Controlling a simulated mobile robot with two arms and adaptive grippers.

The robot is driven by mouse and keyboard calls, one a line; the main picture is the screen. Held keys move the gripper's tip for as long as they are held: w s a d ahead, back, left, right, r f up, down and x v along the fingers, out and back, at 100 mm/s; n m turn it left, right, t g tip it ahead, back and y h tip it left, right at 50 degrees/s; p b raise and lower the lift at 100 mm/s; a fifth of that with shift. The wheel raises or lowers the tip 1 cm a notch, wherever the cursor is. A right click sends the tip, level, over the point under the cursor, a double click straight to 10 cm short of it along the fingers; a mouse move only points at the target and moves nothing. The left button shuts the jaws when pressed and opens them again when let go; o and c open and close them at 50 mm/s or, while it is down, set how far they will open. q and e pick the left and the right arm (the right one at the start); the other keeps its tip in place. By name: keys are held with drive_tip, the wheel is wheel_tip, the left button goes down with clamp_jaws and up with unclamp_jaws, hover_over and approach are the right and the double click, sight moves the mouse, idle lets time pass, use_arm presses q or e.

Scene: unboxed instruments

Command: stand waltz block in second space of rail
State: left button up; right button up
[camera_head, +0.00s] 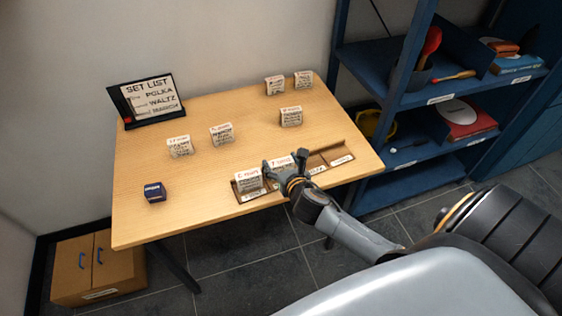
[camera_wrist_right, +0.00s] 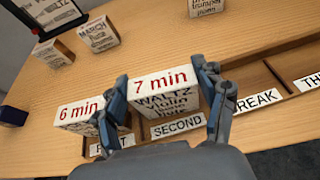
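The waltz block (camera_wrist_right: 165,90) is white with a red "7 min" on top and WALTZ on its face. In the wrist view it stands upright behind the SECOND label (camera_wrist_right: 178,126) of the wooden rail (camera_wrist_right: 268,115). My right gripper (camera_head: 285,160) has one finger on each side of it, and both appear to touch it in the wrist view (camera_wrist_right: 163,80). In the head view the fingers partly hide the block (camera_head: 282,160). I cannot tell whether its base rests on the rail. My left gripper is not in view.
A "6 min" block (camera_wrist_right: 80,112) stands in the first space, close beside my finger. The BREAK space (camera_wrist_right: 255,99) is empty. Several other blocks, including a MARCH block (camera_head: 221,134), stand on the table (camera_head: 200,200). A navy box (camera_head: 155,192) and a set list sign (camera_head: 150,98) stand left.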

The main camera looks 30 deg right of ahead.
idle(0.3)
drive_tip(key=shift+s+r, duration=0.1)
drive_tip(key=shift+r, duration=0.1)
drive_tip(key=v, duration=1.2)
drive_tip(key=s+f+m+g, duration=0.2)
drive_tip(key=s+f+m, duration=0.25)
drive_tip(key=f, duration=0.65)
drive_tip(key=s+f+m+g+y, duration=0.1)
drive_tip(key=s+f+m+g, duration=0.3)
drive_tip(key=f, duration=0.6)
drive_tip(key=s+f+m+g, duration=0.1)
drive_tip(key=s+f+m, duration=0.1)
drive_tip(key=f+m, duration=0.65)
drive_tip(key=s+a+f+m+g+y, duration=0.1)
drive_tip(key=s+a+f+m+g, duration=0.1)
drive_tip(key=s+f+m, duration=0.5)
drive_tip(key=s+a+f+m+g+y, duration=0.1)
drive_tip(key=s+a+f+m+g, duration=0.2)
drive_tip(key=s+f+m, duration=0.4)
drive_tip(key=s+f, duration=0.4)
drive_tip(key=s, duration=0.5)
